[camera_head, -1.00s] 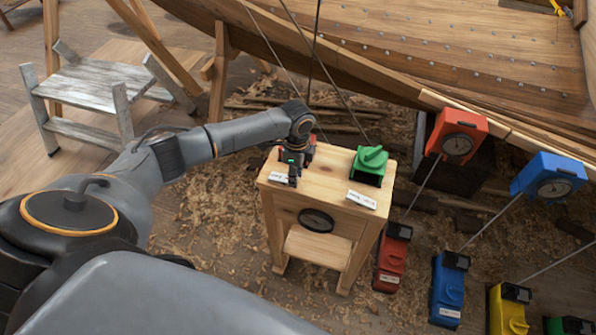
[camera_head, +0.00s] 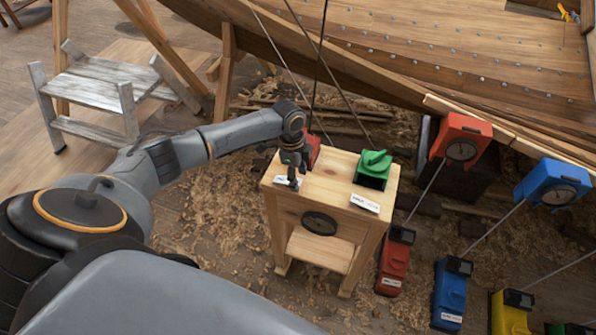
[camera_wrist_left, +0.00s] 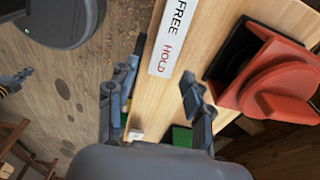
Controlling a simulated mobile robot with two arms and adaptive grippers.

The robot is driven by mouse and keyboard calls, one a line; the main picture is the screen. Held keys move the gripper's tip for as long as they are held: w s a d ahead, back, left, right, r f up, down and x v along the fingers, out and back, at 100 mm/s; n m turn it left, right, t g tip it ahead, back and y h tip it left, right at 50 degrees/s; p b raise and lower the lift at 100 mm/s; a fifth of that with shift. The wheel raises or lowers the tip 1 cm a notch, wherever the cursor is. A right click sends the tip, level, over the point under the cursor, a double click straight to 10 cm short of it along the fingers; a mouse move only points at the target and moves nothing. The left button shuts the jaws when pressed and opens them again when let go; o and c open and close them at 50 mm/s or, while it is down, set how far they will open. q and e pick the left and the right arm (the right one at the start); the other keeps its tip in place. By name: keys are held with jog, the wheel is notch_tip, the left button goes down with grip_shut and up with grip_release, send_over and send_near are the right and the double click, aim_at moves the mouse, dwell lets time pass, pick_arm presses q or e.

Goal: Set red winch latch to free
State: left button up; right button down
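The red winch latch (camera_head: 314,150) sits on the far left part of the wooden stand's top (camera_head: 325,185), partly hidden behind my left gripper. In the left wrist view the latch (camera_wrist_left: 275,85) is a red rounded knob on a base, right of the fingers. A white label (camera_wrist_left: 172,40) reading FREE and HOLD lies along the stand's edge beside it. My left gripper (camera_wrist_left: 158,98) is open and empty above the stand; in the head view the gripper (camera_head: 291,178) is just in front of the latch. A small dark shape (camera_wrist_left: 14,82) at the wrist view's left edge may be my right gripper; its state is unclear.
A green latch (camera_head: 373,168) stands on the same top, to the right. Red (camera_head: 460,138) and blue (camera_head: 552,182) gauge boxes hang by the hull, with several coloured boxes on the floor below. Taut lines cross behind the stand. A grey step stool (camera_head: 105,90) is at left.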

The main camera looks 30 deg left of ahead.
pick_arm(q)
jog(key=shift+r, duration=0.15)
notch_tip(320, 180, up, 12)
jog(key=a, duration=0.1)
jog(key=shift+s+a+f, duration=0.15)
jog(key=shift+s+f, duration=0.05)
jog(key=shift+f, duration=0.1)
dwell(0.5)
